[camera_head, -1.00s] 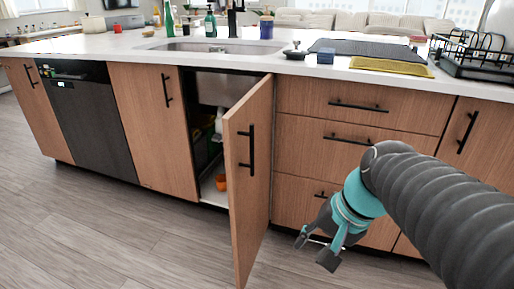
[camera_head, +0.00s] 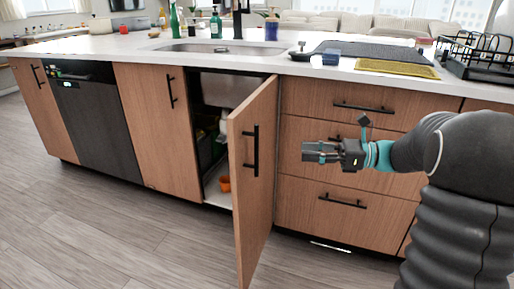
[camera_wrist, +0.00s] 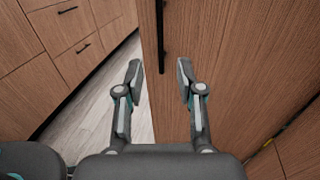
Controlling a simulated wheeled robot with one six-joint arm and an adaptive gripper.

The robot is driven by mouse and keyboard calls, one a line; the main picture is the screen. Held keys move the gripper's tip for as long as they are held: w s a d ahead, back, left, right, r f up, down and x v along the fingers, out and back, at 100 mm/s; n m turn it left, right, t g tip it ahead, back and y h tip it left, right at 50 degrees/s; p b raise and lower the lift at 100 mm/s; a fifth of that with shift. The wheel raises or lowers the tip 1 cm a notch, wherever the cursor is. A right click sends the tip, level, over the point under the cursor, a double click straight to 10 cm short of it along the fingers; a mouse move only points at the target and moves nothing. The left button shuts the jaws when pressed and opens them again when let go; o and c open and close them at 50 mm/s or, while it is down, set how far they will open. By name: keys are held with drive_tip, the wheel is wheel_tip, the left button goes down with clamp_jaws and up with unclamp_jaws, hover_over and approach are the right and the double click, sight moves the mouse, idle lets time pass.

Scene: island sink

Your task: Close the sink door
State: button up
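The sink door (camera_head: 252,190) is a wooden cabinet door under the sink, swung wide open toward the room. Its black bar handle (camera_head: 255,150) is on its outer face. My gripper (camera_head: 309,152) is to the right of the door, at about handle height, pointing left and apart from it. In the wrist view the door (camera_wrist: 190,75) is ahead of my gripper (camera_wrist: 160,75), and the handle (camera_wrist: 160,35) shows above, between the fingers. The fingers are spread and empty.
The open cabinet (camera_head: 212,130) holds a white bottle and an orange cup (camera_head: 224,184). Drawers (camera_head: 345,150) with black handles stand right of the door, behind my gripper. The sink (camera_head: 220,47) is in the white counter above. The grey floor (camera_head: 120,235) in front is clear.

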hover_over(257, 166)
drive_tip(key=shift+w, duration=0.3)
idle(0.4)
clamp_jaws()
